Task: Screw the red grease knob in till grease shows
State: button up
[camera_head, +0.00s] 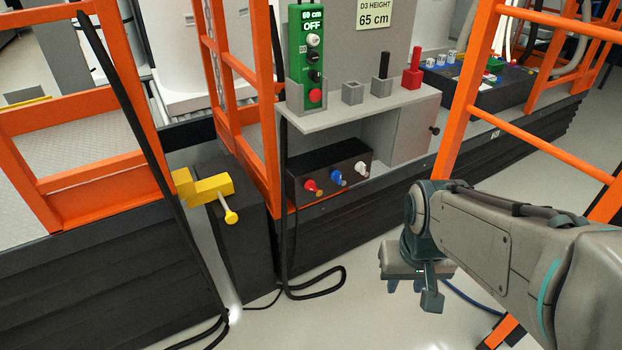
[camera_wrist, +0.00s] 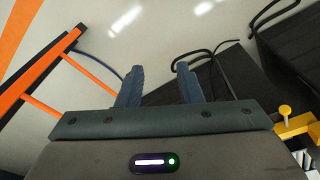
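A red knob (camera_head: 313,187) sticks out of the front of a black box (camera_head: 330,158) under the grey shelf. A blue knob (camera_head: 338,178) and a white knob (camera_head: 362,169) stand to its right on the same face. No grease can be made out at this size. My gripper (camera_head: 412,290) hangs low over the floor, in front and to the right of the box, well apart from the knobs. In the wrist view my gripper (camera_wrist: 160,78) has its two fingers apart with nothing between them. The knobs do not show in the wrist view.
An orange ladder (camera_head: 457,105) stands right of the shelf. A green control box (camera_head: 306,60) reads OFF. A yellow handle (camera_head: 213,188) juts out at the left. Black cables (camera_head: 320,287) loop on the floor. The floor before the box is otherwise clear.

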aim_at(310, 185)
jog(key=u, duration=0.5)
jog(key=k, duration=0.6)
jog(key=u, duration=0.95)
jog(key=i, duration=1.2)
jog(key=z, duration=0.55)
